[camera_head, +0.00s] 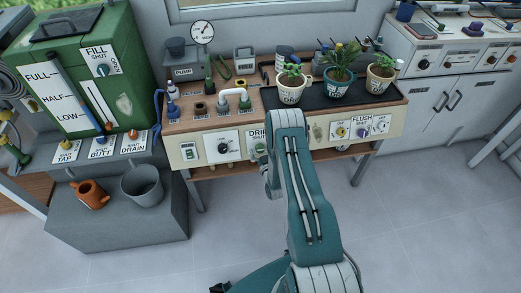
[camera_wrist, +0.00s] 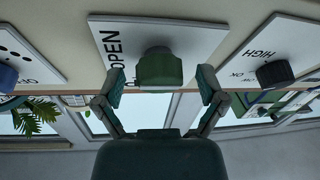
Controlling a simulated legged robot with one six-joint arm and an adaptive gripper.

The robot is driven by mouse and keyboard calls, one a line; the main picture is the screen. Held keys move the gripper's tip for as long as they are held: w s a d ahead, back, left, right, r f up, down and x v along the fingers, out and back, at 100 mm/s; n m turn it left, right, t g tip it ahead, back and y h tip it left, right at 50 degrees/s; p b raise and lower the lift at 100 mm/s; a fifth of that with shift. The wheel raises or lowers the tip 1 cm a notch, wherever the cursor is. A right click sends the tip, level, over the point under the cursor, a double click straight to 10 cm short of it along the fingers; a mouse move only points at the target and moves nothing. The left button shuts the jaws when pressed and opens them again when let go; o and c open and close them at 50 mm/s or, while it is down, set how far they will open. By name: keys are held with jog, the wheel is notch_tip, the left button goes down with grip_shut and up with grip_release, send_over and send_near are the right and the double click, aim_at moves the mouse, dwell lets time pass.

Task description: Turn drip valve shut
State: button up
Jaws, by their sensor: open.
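The drip valve is a green knob (camera_wrist: 159,68) on a white plate (camera_wrist: 195,35) in the wrist view, with the word OPEN along the plate's left side. In the head view its plate, lettered DRIP and SHUT (camera_head: 258,136), is on the bench's front panel, partly covered by my arm. My gripper (camera_wrist: 161,80) is open in the wrist view. Its two fingers are to the left and right of the knob, with a visible gap on each side. Whether the fingertips reach as deep as the knob is hard to tell. In the head view my arm hides most of the gripper.
A black dial (camera_wrist: 275,74) marked HIGH, OK and LOW and a blue knob (camera_wrist: 7,76) flank the valve. A grey bucket (camera_head: 142,185) and an orange can (camera_head: 89,194) stand left. The floor at right is clear.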

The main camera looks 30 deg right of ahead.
jog(key=shift+c, duration=0.3)
jog(key=c, duration=1.1)
jog(key=shift+n, duration=0.5)
jog(key=n+y, duration=0.1)
jog(key=n, duration=0.1)
jog(key=n+y, duration=0.1)
jog(key=n, duration=0.1)
jog(key=shift+r+n+g, duration=0.1)
jog(key=shift+n+g, duration=0.2)
jog(key=shift+n, duration=0.1)
jog(key=n, duration=0.2)
jog(key=n+g+y, duration=0.1)
jog(key=n, duration=0.2)
jog(key=shift+y, duration=0.3)
jog(key=n, duration=0.2)
jog(key=n+g, duration=0.1)
jog(key=n, duration=0.1)
jog(key=shift+n+g+y, duration=0.3)
jog(key=shift+n+y, duration=0.1)
jog(key=n+g, duration=0.1)
jog(key=n, duration=0.2)
jog(key=shift+a+n+g, duration=0.1)
jog(key=shift+n+g, duration=0.2)
jog(key=shift+n, duration=0.1)
